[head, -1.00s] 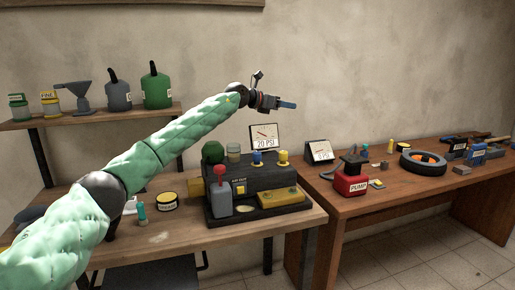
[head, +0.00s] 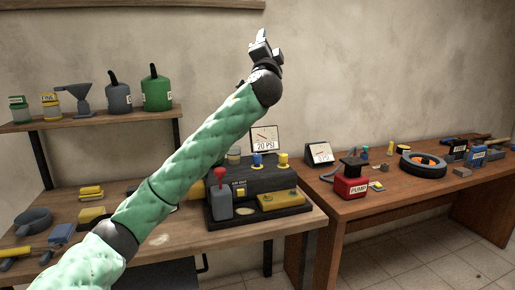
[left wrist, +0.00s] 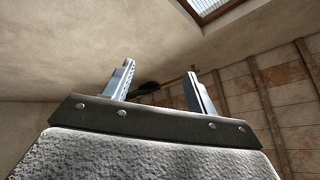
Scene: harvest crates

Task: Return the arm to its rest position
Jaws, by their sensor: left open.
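My left arm comes in from the lower left of the head view in a green padded sleeve and reaches up in front of the wall. My left gripper (head: 261,42) is at its top end, above the gauge board and clear of the benches, pointing up. In the left wrist view the two fingers of the left gripper (left wrist: 160,88) stand apart with nothing between them; the wall and ceiling show beyond. My right gripper is in neither current view.
The left bench (head: 290,219) holds a dark machine (head: 262,183) with a red-knobbed lever and a 20 PSI gauge board (head: 264,138). A shelf (head: 95,119) carries green and grey cans. The right bench (head: 410,192) has a red pump (head: 351,186) and a tyre (head: 423,163).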

